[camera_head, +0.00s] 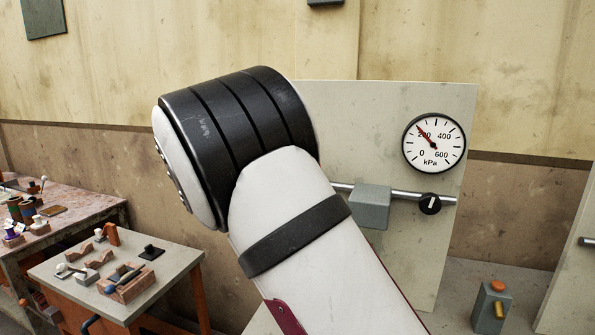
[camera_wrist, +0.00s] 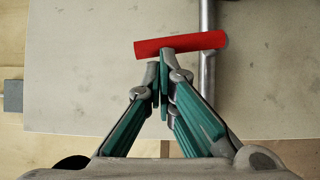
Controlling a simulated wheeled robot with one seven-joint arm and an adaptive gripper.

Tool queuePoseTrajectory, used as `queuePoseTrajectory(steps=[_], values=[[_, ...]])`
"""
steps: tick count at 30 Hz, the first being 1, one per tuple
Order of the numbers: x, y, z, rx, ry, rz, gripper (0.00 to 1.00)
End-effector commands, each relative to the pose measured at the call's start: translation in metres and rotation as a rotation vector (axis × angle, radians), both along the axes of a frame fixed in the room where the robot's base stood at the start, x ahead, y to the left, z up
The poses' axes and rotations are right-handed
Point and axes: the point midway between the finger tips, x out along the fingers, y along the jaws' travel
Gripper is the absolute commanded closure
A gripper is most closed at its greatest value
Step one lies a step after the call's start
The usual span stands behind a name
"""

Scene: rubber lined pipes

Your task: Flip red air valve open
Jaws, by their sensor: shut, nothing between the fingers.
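The red valve lever (camera_wrist: 188,43) shows in the wrist view as a short red bar, lying nearly level and tilted slightly up to the right. Its right end crosses over a grey metal pipe (camera_wrist: 207,75). My gripper (camera_wrist: 164,62) is shut, with its teal-lined fingers together and nothing between them. The fingertips are at the lower edge of the red lever, left of the pipe; I cannot tell if they touch it. In the head view my white and black arm hides the lever and my gripper.
A pale panel (camera_head: 390,110) carries a kPa gauge (camera_head: 434,144), its needle near 200, a grey box (camera_head: 369,206) on a pipe, and a black knob (camera_head: 430,204). A small grey block with an orange top (camera_head: 491,305) stands right. A table (camera_head: 185,262) with several parts stands left.

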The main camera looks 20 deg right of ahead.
Motion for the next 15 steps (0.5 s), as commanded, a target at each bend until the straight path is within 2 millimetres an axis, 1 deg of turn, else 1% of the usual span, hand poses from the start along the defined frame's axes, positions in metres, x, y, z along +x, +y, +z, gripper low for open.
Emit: queuePoseTrajectory(steps=[6, 15], values=[[-0.0022, -0.0035, 0.0027, 0.044, -0.032, -0.001, 1.00], [-0.0028, -0.0047, 0.0030, 0.060, -0.044, -0.002, 1.00]])
